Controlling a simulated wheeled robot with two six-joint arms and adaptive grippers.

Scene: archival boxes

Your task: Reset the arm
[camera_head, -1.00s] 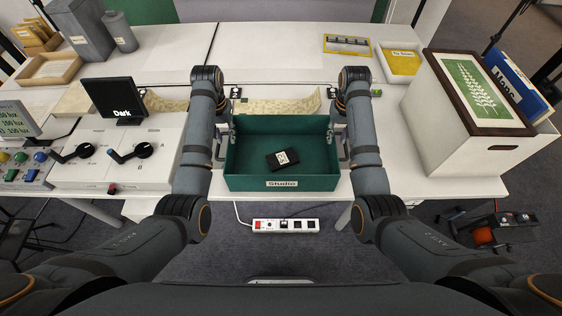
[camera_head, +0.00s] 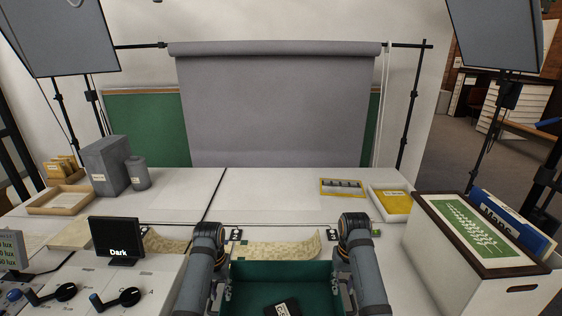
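My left arm comes up at the left side of the green box (camera_head: 280,270), and my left gripper (camera_head: 226,292) is beside the box's left wall. My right arm stands at the box's right side, and my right gripper (camera_head: 341,292) is beside its right wall. The fingers are small and partly hidden by my arms, so I cannot tell whether they are open or touching the box. A black item with a white label (camera_head: 282,309) lies inside the box, cut off by the bottom edge of the view.
A curled parchment strip (camera_head: 275,249) lies behind the box. A white bin (camera_head: 450,270) with a framed plant print (camera_head: 465,228) stands at right. A dark screen (camera_head: 114,237) and knob panels (camera_head: 110,285) are at left. The table's back middle (camera_head: 265,190) is mostly clear.

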